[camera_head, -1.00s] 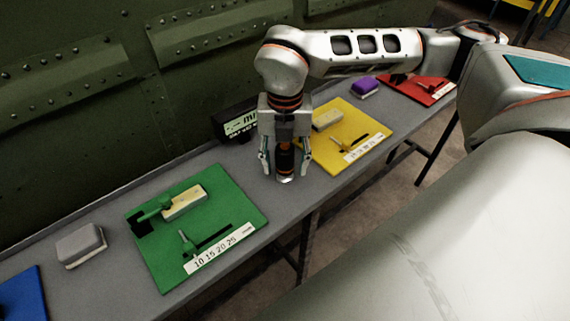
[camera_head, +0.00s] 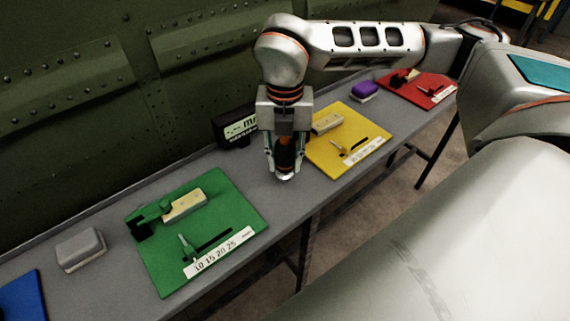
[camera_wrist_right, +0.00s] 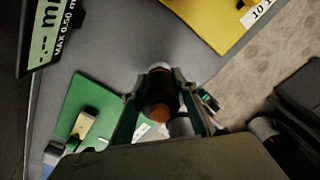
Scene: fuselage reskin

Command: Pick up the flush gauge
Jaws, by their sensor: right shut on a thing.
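The flush gauge (camera_head: 286,157) is a dark upright cylinder with orange bands and a pale foot, on the grey bench between the green and yellow boards. My right gripper (camera_head: 286,168) points down over it with a finger on each side, shut on it. In the right wrist view the gauge (camera_wrist_right: 159,96) shows between the two fingers of my right gripper (camera_wrist_right: 160,80). Its foot appears at or very near the bench top; I cannot tell if it touches. My left gripper is not in view.
A black display box (camera_head: 236,128) stands behind the gauge. A green board (camera_head: 160,262) lies left, a yellow board (camera_head: 372,122) right, and a red board (camera_head: 425,100) beyond. A grey block (camera_head: 80,248) and a purple block (camera_head: 364,92) sit on the bench (camera_head: 115,290). The green riveted panel (camera_head: 100,110) rises behind.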

